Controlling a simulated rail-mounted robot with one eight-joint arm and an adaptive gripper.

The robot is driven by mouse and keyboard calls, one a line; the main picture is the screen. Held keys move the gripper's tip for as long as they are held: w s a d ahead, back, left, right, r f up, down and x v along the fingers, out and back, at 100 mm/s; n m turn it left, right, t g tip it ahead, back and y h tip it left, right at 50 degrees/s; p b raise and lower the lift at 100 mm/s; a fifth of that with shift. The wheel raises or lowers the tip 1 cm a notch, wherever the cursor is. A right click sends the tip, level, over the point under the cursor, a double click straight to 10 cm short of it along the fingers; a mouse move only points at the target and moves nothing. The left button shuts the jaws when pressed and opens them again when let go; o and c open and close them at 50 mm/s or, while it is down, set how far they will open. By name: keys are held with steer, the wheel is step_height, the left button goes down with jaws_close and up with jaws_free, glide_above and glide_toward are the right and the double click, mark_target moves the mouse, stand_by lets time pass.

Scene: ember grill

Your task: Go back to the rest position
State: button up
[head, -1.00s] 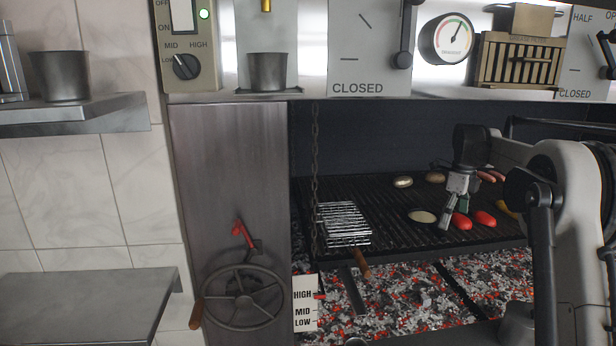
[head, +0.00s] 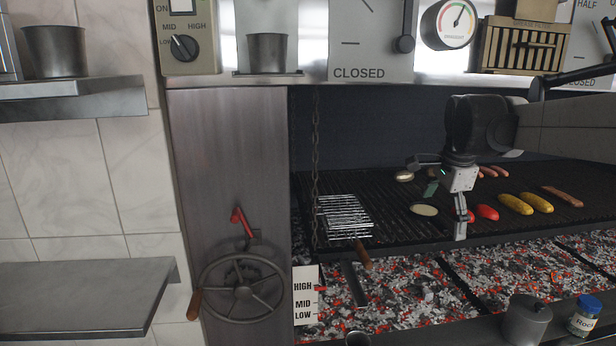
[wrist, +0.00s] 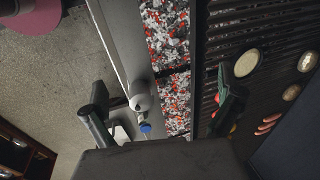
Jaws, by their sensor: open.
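My gripper (head: 446,205) is open and empty above the grill grate (head: 388,213), its fingers spread apart. In the wrist view my gripper (wrist: 160,118) shows its two dark fingers wide apart, with coals, the front ledge and a pale lidded pot between and beyond them. A pale round slice (head: 424,210) lies on the grate left of the gripper. Red peppers (head: 487,212) lie just right of it, one partly hidden behind a finger. Yellow peppers (head: 516,204) lie farther right.
A wire grill basket (head: 344,217) lies on the grate at left. Glowing coals (head: 400,290) lie below. A hand wheel (head: 241,290) is on the left panel. A grey lidded pot (head: 526,322) and a blue-capped jar (head: 585,316) stand at the front right. Sausages (head: 562,196) lie at right.

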steer(key=s+a+f+n+t+b, duration=0.1)
steer(key=s+a+f+n, duration=0.2)
steer(key=s, duration=0.6)
steer(key=s+a+f+n+t+b, duration=0.1)
steer(key=s+a+f+n+t, duration=0.1)
steer(key=s+a+f+n, duration=0.2)
steer(key=s+a+f+n+t+b, duration=0.1)
steer(key=s+a+f+n, duration=0.2)
steer(key=s+f+n, duration=0.4)
steer(key=s+n, duration=0.2)
steer(key=s, duration=0.6)
steer(key=shift+s+a+f+b, duration=0.25)
steer(key=shift+a+f+b, duration=0.05)
steer(key=shift+a+b, duration=0.1)
steer(key=shift+c, duration=0.4)
